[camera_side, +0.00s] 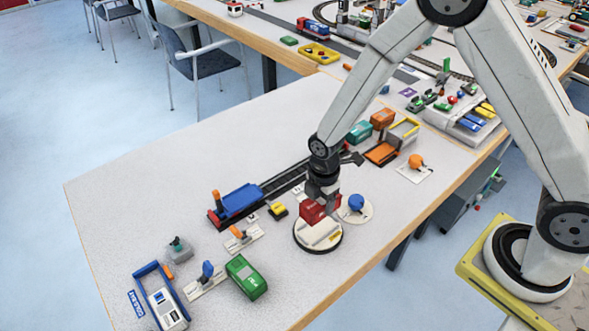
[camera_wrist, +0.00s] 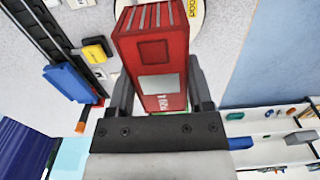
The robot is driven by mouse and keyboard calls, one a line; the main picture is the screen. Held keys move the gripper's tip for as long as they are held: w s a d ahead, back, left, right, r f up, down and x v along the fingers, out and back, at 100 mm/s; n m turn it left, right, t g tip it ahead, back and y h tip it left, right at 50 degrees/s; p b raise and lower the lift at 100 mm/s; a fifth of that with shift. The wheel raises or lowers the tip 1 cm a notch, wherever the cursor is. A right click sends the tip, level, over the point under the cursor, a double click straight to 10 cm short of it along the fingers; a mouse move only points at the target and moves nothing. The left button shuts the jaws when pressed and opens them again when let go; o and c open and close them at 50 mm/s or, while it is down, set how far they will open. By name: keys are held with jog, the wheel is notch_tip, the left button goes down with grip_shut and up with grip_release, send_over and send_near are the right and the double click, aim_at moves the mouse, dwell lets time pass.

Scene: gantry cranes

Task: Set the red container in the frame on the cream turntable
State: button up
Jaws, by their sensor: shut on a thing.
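The red container (camera_side: 314,211) is between the fingers of my gripper (camera_side: 322,193), which is shut on it. In the wrist view the red container (camera_wrist: 153,60) fills the space between the two dark fingers of my gripper (camera_wrist: 161,88). The cream turntable (camera_side: 316,245), a round plate with a dark rim, lies directly below the container in the side view. Pale parts of the frame show on its top, but the container hides the rest. I cannot tell whether the container touches the frame. A bit of a cream disc with a yellow label (camera_wrist: 195,9) shows behind the container.
A round plate with a blue knob (camera_side: 356,203) stands right of the turntable. A black track with a blue wagon (camera_side: 240,201) runs behind left. A yellow block (camera_side: 278,210) is close left. A green container (camera_side: 246,277) lies front left. The table's far left is clear.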

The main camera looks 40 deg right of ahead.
jog(key=shift+f, duration=2.85)
jog(key=shift+f, duration=0.75)
dwell(0.4)
jog(key=o, duration=1.2)
jog(key=shift+c, duration=0.2)
jog(key=shift+r, duration=0.1)
jog(key=shift+r, duration=3.4)
